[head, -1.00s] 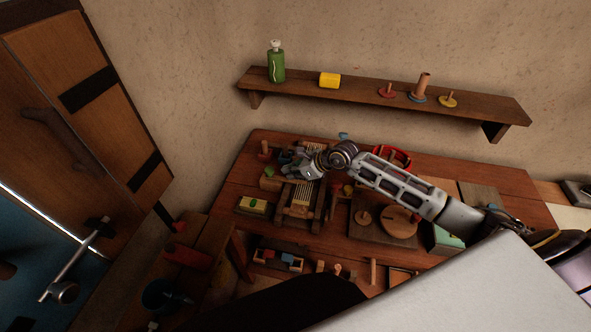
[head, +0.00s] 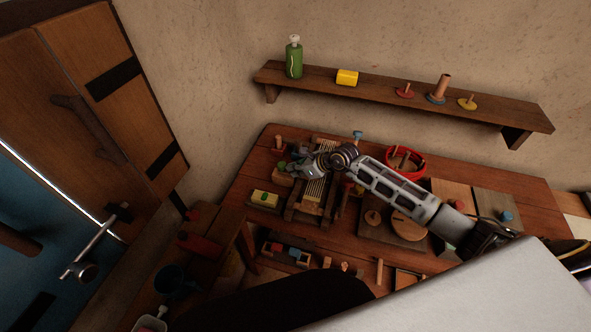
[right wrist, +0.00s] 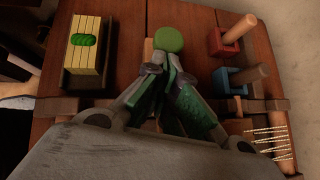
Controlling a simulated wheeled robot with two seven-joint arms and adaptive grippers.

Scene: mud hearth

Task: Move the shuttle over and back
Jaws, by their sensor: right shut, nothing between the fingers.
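The small loom (head: 311,197), a wooden frame with pale strings, stands on the left part of the table. Its strings show at the lower right of the right wrist view (right wrist: 272,138). My right gripper (head: 297,169) is over the loom's far left side. In the right wrist view its fingers (right wrist: 168,64) are closed together with nothing between them. A round green piece (right wrist: 168,40) lies just beyond the fingertips; I cannot tell whether it belongs to the shuttle. No shuttle can be made out for certain; the hand and arm cover part of the loom. My left gripper is out of view.
A yellow block with a green top (head: 265,198) sits left of the loom. Red (right wrist: 230,47) and blue (right wrist: 230,80) pieces with wooden pegs stand near the gripper. A red bowl (head: 421,170) is behind my arm. A wall shelf (head: 390,92) runs above the table.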

